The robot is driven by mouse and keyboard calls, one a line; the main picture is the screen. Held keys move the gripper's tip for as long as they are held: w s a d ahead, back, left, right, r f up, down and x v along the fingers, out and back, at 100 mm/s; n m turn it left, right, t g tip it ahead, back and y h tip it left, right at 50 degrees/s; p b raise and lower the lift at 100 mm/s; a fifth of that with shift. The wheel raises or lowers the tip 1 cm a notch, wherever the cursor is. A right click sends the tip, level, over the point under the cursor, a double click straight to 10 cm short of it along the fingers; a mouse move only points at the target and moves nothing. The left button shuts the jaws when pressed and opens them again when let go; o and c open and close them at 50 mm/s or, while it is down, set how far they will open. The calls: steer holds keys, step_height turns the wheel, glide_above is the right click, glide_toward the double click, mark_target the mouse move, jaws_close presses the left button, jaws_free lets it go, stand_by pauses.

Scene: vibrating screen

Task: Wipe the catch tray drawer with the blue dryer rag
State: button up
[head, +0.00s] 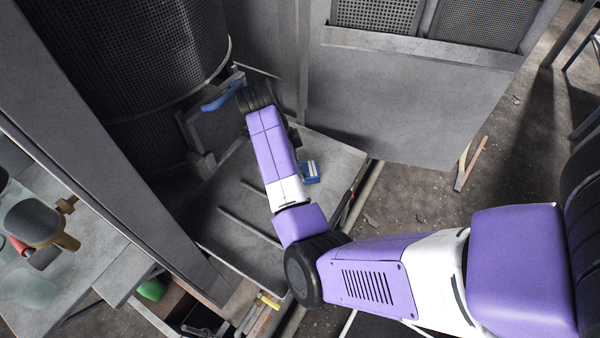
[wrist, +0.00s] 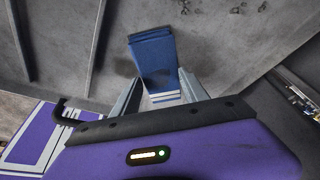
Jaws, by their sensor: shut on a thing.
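My gripper (wrist: 160,88) is shut on the blue dryer rag (wrist: 153,55), a folded blue cloth with a white-striped part between the fingers. In the head view the rag (head: 309,172) shows just right of my forearm, which hides most of the gripper. Beneath it is a broad grey surface with raised ribs, apparently the catch tray drawer (head: 335,157); it also shows in the wrist view (wrist: 215,50). Small dark specks lie on it at the top right of the wrist view. I cannot tell whether the rag touches the surface.
A dark perforated drum (head: 130,50) and a blue curved part (head: 222,95) are beyond the surface at left. A grey panel (head: 410,110) stands behind it at right. A cluttered bench (head: 60,285) is at left. Open floor (head: 420,205) lies at right.

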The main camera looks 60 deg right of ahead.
steer(key=shift+a, duration=1.05)
steer(key=shift+s+a+f, duration=0.1)
steer(key=shift+a, duration=0.6)
steer(key=shift+w+d+r, duration=0.1)
steer(key=shift+d, duration=2.15)
steer(key=shift+w+d+r, duration=0.1)
steer(key=shift+d, duration=2.15)
steer(key=shift+d+f, duration=0.15)
steer(key=shift+d, duration=0.5)
steer(key=shift+s+a, duration=0.1)
steer(key=shift+a, duration=5.05)
steer(key=shift+d, duration=5.15)
steer(key=shift+s+a+f, duration=0.1)
steer(key=shift+a+f, duration=0.1)
steer(key=shift+a, duration=1.5)
steer(key=shift+s+a+f, duration=0.1)
steer(key=shift+a+f, duration=0.05)
steer(key=shift+a, duration=2.7)
steer(key=shift+w+a+r, duration=0.1)
steer(key=shift+a+r, duration=0.1)
steer(key=shift+a, duration=0.55)
steer(key=shift+w+d+r, duration=0.1)
steer(key=shift+d+r, duration=0.05)
steer(key=shift+d, duration=1.05)
steer(key=shift+w+d+r, duration=0.1)
steer(key=shift+d+r, duration=0.05)
steer(key=shift+d, duration=1)
steer(key=shift+d+f, duration=0.2)
steer(key=shift+d, duration=2.15)
